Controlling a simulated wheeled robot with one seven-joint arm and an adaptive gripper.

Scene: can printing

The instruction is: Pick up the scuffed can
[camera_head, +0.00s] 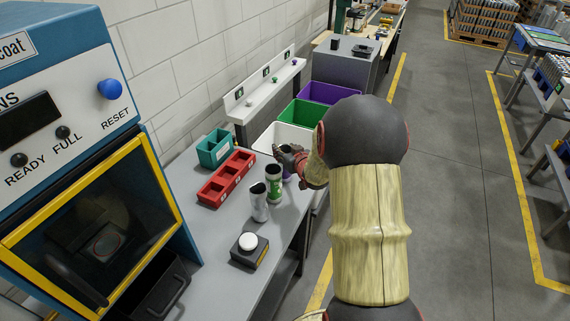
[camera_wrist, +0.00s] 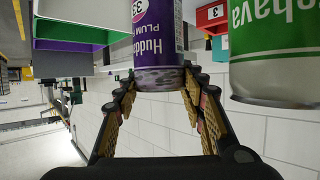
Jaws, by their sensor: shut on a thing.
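A purple can with a white "PLUM" label (camera_wrist: 158,30) is between the fingers of my gripper (camera_wrist: 160,82) in the wrist view. The fingers are closed around the end of the can that has a mottled grey, worn-looking band. In the head view my gripper (camera_head: 291,158) is at the right edge of the grey worktable, and only a little purple of the can shows below it. A green and white can (camera_wrist: 275,45) is close beside it in the wrist view; it also stands on the table in the head view (camera_head: 273,184). Whether the purple can touches the table is unclear.
A silver can (camera_head: 259,204) stands in front of the green one. A red compartment tray (camera_head: 211,194) and a teal holder (camera_head: 214,150) lie to the left. A button box (camera_head: 249,257) is nearer. Green (camera_head: 307,116) and purple (camera_head: 336,93) bins are behind. A blue machine (camera_head: 75,80) fills the left.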

